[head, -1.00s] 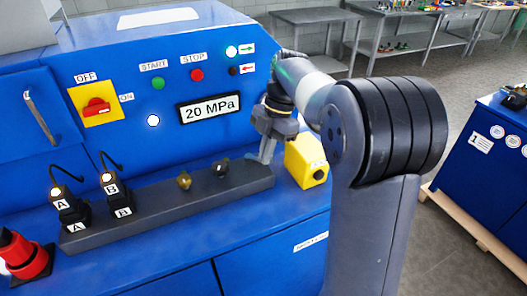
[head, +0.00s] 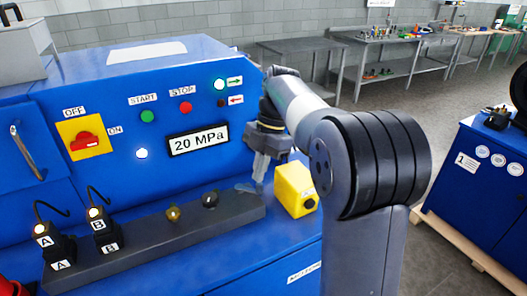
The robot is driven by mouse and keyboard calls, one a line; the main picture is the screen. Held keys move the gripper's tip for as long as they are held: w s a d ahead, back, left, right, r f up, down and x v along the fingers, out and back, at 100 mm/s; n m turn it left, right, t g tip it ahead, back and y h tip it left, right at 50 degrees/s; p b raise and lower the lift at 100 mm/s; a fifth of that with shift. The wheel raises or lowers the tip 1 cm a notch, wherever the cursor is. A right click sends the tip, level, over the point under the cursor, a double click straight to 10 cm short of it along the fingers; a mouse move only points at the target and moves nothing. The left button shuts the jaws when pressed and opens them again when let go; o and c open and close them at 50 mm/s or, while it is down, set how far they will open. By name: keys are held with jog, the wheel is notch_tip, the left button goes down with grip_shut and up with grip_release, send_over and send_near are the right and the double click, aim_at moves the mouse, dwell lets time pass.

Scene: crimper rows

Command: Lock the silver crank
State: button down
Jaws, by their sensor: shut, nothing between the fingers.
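The silver crank (head: 245,187) appears as a small pale grey lever at the right end of the long dark bar on the blue bench. It is small, and its exact angle is hard to tell. My gripper (head: 259,179) points down just above and beside it at its right, with shut, empty fingers. I cannot tell whether the fingertips touch the crank. A brass knob (head: 173,213) and a black knob (head: 210,200) stand further left on the same dark bar (head: 150,240).
A yellow box (head: 294,190) stands close to the right of my gripper. Plugs A (head: 56,245) and B (head: 103,230) with cables sit at the bar's left.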

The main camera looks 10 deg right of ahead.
jog(key=v, duration=0.7)
jog(key=shift+r, duration=0.25)
jog(key=shift+f, duration=0.1)
jog(key=x, duration=0.6)
jog(key=shift+a, duration=0.15)
jog(key=a+m, duration=0.1)
jog(key=m, duration=0.1)
jog(key=a+f+m+t+b, duration=0.1)
jog(key=m, duration=0.1)
jog(key=s+a+f+m+t+b, duration=0.1)
jog(key=a+m, duration=0.1)
jog(key=shift+f, duration=0.25)
jog(key=a+f+m+b, duration=0.1)
jog(key=m, duration=0.1)
jog(key=s+a+m+t, duration=0.1)
jog(key=m, duration=0.1)
jog(key=shift+a+f+b, duration=0.35)
jog(key=shift+f+b, duration=0.05)
jog(key=shift+s+a+m+t, duration=0.1)
jog(key=shift+a+m+t, duration=0.25)
jog(key=shift+m, duration=0.35)
jog(key=shift+d, duration=0.1)
jog(key=shift+d, duration=0.1)
